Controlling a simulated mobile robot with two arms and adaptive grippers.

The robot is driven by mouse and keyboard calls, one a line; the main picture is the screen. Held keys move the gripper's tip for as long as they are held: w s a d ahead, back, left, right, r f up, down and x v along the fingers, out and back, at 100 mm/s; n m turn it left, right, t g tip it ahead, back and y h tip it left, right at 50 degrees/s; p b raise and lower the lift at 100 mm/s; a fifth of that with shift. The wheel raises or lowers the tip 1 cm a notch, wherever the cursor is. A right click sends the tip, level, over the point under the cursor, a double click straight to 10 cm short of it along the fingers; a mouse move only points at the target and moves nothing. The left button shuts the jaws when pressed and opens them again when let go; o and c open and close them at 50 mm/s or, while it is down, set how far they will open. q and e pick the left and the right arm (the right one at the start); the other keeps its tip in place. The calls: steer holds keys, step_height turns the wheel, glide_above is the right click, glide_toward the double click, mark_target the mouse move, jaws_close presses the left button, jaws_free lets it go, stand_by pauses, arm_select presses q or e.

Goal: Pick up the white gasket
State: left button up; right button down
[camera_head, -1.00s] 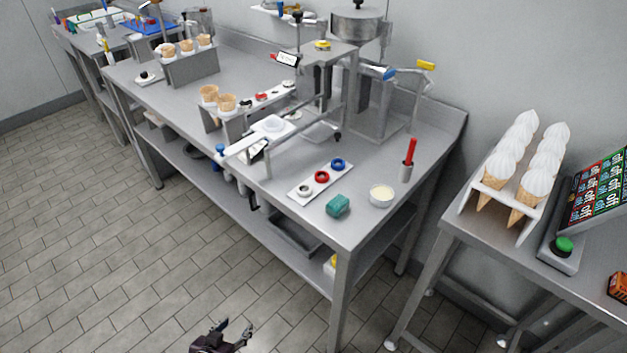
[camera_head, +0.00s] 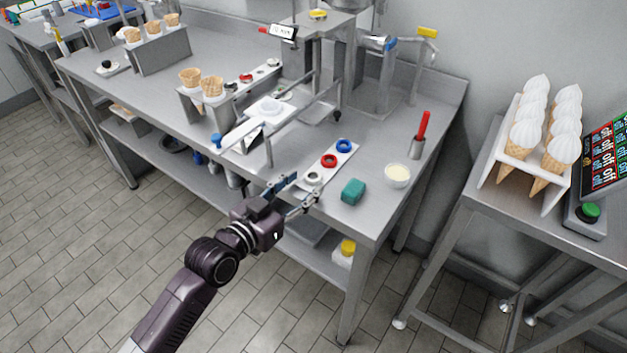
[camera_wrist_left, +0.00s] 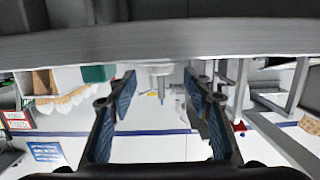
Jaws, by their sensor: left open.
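The white gasket (camera_head: 313,178) is a small ring at the near end of a white strip (camera_head: 341,158) on the steel table. A red ring (camera_head: 329,160) and a blue ring (camera_head: 344,145) sit farther along the strip. My left gripper (camera_head: 303,188) is open at the table's front edge, its fingertips close to the white gasket. I cannot tell whether they touch it. In the left wrist view the open fingers (camera_wrist_left: 159,82) have a gap between them, with a pale round shape seen through it. My right gripper is not in view.
A teal block (camera_head: 353,191) and a cream-filled bowl (camera_head: 397,176) stand right of the strip. A metal rail post (camera_head: 268,150) rises left of it. A cup with a red-handled tool (camera_head: 417,146) is farther back. A lower shelf runs under the table.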

mark_target(317, 172)
arm_select(q)
steer(key=b+x, duration=0.1)
steer(key=x, duration=0.1)
steer(key=shift+w+d+f, duration=0.1)
steer(key=shift+w, duration=0.25)
steer(key=shift+w+d, duration=0.25)
steer(key=shift+w, duration=0.05)
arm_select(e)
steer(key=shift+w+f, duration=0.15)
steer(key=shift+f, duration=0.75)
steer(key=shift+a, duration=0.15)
arm_select(q)
steer(key=shift+a, duration=0.1)
steer(key=c, duration=0.8)
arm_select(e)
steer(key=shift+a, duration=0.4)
arm_select(q)
steer(key=shift+c, duration=0.2)
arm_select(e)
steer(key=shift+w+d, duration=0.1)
